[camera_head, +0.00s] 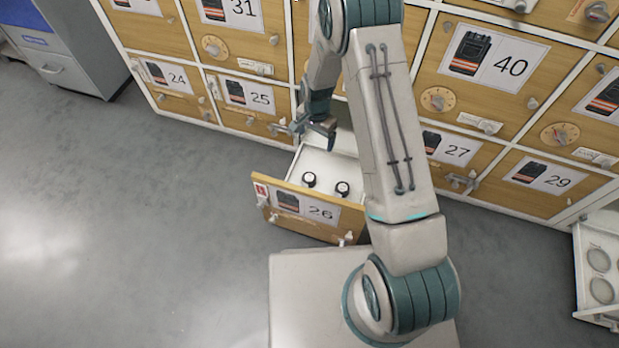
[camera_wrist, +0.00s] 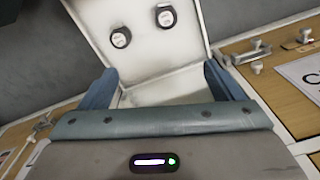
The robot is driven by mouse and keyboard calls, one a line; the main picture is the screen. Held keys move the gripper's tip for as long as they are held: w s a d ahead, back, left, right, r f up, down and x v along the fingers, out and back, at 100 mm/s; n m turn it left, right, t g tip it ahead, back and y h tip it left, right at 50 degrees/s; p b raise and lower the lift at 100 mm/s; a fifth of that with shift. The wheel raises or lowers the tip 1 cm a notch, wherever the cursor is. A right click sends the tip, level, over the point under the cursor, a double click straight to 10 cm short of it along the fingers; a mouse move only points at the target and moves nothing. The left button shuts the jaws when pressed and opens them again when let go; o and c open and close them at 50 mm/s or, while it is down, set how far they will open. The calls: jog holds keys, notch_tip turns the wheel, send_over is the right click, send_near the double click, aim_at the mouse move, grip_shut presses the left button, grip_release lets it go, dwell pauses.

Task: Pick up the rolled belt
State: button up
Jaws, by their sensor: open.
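Two small dark round items with pale faces, which look like rolled belts, lie apart in the open drawer 26 (camera_head: 326,166). One is on the left (camera_head: 309,179) and one on the right (camera_head: 342,188). In the wrist view they show near the top, one at the left (camera_wrist: 120,37) and one at the right (camera_wrist: 166,16). My gripper (camera_head: 328,134) is over the back part of the drawer, apart from both items. In the wrist view its two blue fingers (camera_wrist: 163,85) are spread wide with nothing between them.
The drawer stands out from a wall of numbered wooden lockers (camera_head: 200,95), with its wooden front (camera_head: 310,214) towards my base. Another open drawer (camera_head: 582,285) at the right holds grey round items. A grey cabinet (camera_head: 75,70) stands at far left. The left floor is clear.

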jog(key=m, duration=0.2)
send_near(308, 178)
notch_tip(308, 178, down, 3)
jog(key=shift+s+f+b, duration=0.1)
jog(key=shift+s+b, duration=0.05)
jog(key=shift+b, duration=1)
jog(key=shift+f+b, duration=1.75)
jog(key=shift+f, duration=1.5)
jog(key=shift+r, duration=0.1)
jog(key=c, duration=1.2)
